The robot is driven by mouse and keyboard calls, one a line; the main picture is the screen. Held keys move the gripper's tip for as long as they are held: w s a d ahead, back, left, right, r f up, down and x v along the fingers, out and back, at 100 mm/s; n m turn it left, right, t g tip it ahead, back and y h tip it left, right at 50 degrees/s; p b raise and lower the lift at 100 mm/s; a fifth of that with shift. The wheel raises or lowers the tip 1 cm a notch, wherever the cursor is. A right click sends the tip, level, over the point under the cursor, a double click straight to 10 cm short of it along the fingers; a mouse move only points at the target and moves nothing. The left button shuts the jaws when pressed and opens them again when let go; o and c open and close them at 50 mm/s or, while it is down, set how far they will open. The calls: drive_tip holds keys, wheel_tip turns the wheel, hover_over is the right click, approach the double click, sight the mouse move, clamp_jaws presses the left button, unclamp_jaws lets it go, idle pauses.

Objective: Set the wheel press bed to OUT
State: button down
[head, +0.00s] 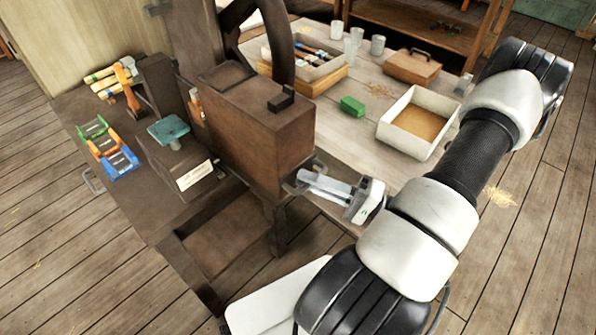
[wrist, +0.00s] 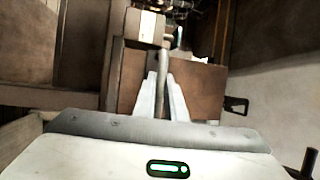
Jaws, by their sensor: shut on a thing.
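The handwheel press is a dark brown machine on a bench, with a large dark wheel (head: 291,55) at the top of the head view. Its big brown box-shaped body (head: 255,125) stands below the wheel. A grey bar handle (head: 291,187) juts from the box's lower right side. My gripper (head: 305,178) reaches in from the right and is shut at this handle. In the wrist view the two pale fingers (wrist: 161,92) close on a grey bar (wrist: 164,62). I cannot tell which part is the bed, nor read its setting.
The table behind holds an open white box (head: 418,121), a green block (head: 353,106) and a brown case (head: 412,67). Wooden floor is clear at lower left.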

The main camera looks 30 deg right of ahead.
drive_tip(key=shift+s+d, duration=0.25)
drive_tip(key=shift+s, duration=0.65)
drive_tip(key=shift+f, duration=0.1)
drive_tip(key=c, duration=1.8)
unclamp_jaws()
drive_tip(key=shift+s+d, duration=0.1)
drive_tip(key=shift+s, duration=0.1)
drive_tip(key=shift+w, duration=0.1)
drive_tip(key=v, duration=1.7)
drive_tip(key=shift+s, duration=0.25)
